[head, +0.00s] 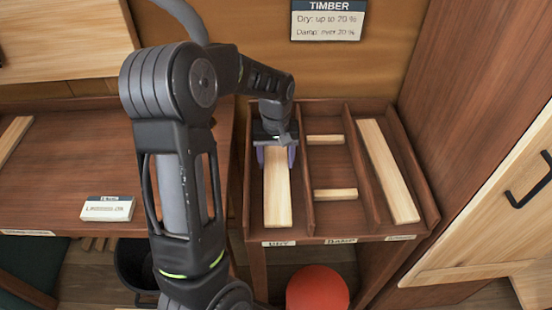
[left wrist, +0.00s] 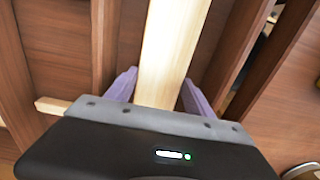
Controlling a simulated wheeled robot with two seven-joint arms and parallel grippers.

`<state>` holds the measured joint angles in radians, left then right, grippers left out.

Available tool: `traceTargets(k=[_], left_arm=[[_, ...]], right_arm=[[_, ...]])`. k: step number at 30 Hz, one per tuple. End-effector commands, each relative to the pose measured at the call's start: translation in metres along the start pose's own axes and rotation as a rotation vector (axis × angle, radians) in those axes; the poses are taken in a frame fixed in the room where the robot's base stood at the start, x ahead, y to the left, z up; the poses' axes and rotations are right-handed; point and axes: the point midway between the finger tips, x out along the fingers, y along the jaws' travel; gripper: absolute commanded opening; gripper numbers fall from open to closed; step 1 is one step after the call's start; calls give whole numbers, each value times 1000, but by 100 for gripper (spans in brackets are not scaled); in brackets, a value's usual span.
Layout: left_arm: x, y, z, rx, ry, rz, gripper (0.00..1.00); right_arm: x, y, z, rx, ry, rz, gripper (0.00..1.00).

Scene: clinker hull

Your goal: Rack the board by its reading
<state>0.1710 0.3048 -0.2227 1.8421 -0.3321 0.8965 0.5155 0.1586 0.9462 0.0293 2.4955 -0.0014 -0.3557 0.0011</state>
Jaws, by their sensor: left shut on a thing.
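A pale board (head: 277,200) lies lengthwise in the left compartment of the wooden rack (head: 290,109), whose front label (head: 279,243) seems to read DRY. My left gripper (head: 275,155) is over the board's far part, with its purple fingers on both sides, shut on it. The board also runs between the fingers in the left wrist view (left wrist: 168,50). I cannot tell whether the board rests on the floor. A wall sign (head: 328,20) gives dry up to 20 % and damp over 20 %. A small white card or meter (head: 107,209) on the bench is unreadable. My right gripper is out of view.
The middle compartment, labelled DAMP (head: 341,240), has two short crosswise strips (head: 335,195). Another long board (head: 388,170) lies in the right compartment. A red round object (head: 317,288) is below the rack. The bench (head: 70,165) at left is mostly clear.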

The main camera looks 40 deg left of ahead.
Motion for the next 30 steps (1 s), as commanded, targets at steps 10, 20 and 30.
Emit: traceTargets(k=[10, 20, 30], left_arm=[[1, 0, 0, 0, 1, 0, 11], [6, 0, 0, 0, 1, 0, 11], [7, 0, 0, 0, 1, 0, 77]], right_arm=[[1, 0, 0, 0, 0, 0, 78], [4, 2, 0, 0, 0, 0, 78], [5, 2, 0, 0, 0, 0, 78]])
